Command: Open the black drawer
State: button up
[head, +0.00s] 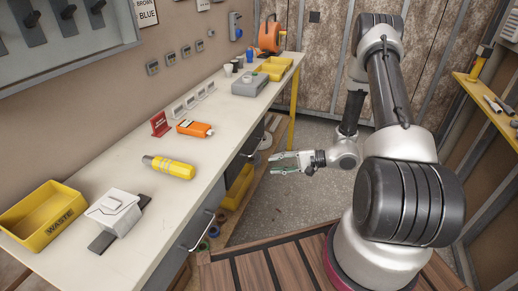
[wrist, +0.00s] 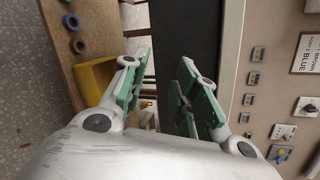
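The black drawer (head: 253,141) is under the workbench top, toward its far end, seen edge-on in the head view with a thin handle on its front. In the wrist view a dark front (wrist: 185,35), which looks like this drawer, fills the upper middle. My gripper (head: 276,163) is beside the bench, pointing left toward the drawer, with a gap between them. In the wrist view my gripper (wrist: 165,68) has its green-padded fingers spread apart with nothing clearly held. A dark bar by the right finger may be the handle; I cannot tell whether they touch.
A grey drawer (head: 186,240) with a metal handle is nearer under the bench. A yellow bin (head: 238,187) sits on the low shelf. Floor around my gripper is clear.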

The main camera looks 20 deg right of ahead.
aim_at(257, 148)
jog(key=w+a+n+t, duration=0.1)
jog(key=w, duration=0.2)
jog(key=w+a+n+t, duration=0.1)
jog(key=w+a, duration=0.1)
jog(key=w, duration=0.1)
jog(key=w+a+r+t, duration=0.1)
jog(key=w+a, duration=0.1)
jog(key=w, duration=0.2)
jog(key=shift+n+h, duration=0.3)
jog(key=shift+n, duration=0.1)
grip_shut()
